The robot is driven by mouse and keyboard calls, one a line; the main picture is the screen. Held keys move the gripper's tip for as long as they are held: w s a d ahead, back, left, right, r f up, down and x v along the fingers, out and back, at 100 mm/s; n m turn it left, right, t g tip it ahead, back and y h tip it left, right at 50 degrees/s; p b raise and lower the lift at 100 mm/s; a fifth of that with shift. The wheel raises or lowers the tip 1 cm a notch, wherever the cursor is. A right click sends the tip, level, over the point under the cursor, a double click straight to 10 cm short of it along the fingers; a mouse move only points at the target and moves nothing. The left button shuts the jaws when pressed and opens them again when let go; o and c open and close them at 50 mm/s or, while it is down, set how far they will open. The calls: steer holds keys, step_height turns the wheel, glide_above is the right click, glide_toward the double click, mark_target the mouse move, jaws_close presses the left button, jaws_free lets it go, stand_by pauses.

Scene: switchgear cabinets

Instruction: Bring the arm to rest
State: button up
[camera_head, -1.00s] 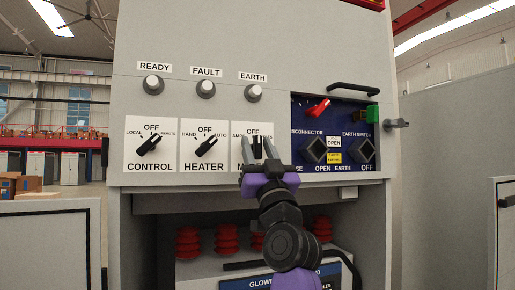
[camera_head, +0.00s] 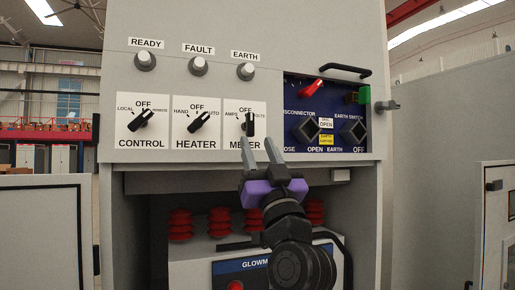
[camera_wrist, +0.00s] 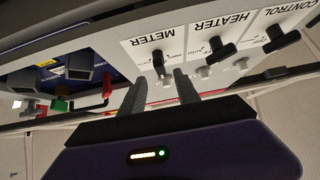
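My gripper (camera_head: 262,152) is in front of the cabinet, just below the METER knob (camera_head: 248,124) in the head view. Its two grey fingers stand apart with nothing between them. In the wrist view the fingers (camera_wrist: 155,90) point toward the panel, near the METER knob (camera_wrist: 158,63). They look clear of the knob, though the exact distance is hard to tell. The METER knob's handle is about upright. The HEATER knob (camera_head: 199,122) and CONTROL knob (camera_head: 141,120) are tilted to the upper right.
The blue switch panel (camera_head: 327,125) has a red lever (camera_head: 313,88), two dark square knobs and a green block (camera_head: 364,94). A black handle (camera_head: 345,71) juts out above it. Below is an open bay with red insulators (camera_head: 180,224). Grey panels (camera_head: 434,170) stand either side.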

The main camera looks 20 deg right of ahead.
steer(key=s+f+g, duration=0.1)
steer(key=s+f, duration=0.6)
steer(key=f, duration=0.5)
steer(key=s+f+g, duration=0.1)
steer(key=s+f, duration=0.5)
steer(key=f, duration=0.7)
steer(key=s+f+g, duration=0.1)
steer(key=s+f, duration=0.6)
steer(key=f, duration=0.5)
steer(key=s+f+g, duration=0.3)
steer(key=s+f, duration=0.3)
steer(key=s, duration=0.4)
steer(key=s+f+g+b, duration=0.1)
steer(key=s+f+g, duration=0.2)
steer(key=s+f, duration=0.4)
steer(key=s+f+g+b, duration=0.1)
steer(key=s+f+g, duration=0.2)
steer(key=s+f, duration=0.4)
steer(key=s, duration=0.5)
steer(key=shift+s, duration=0.3)
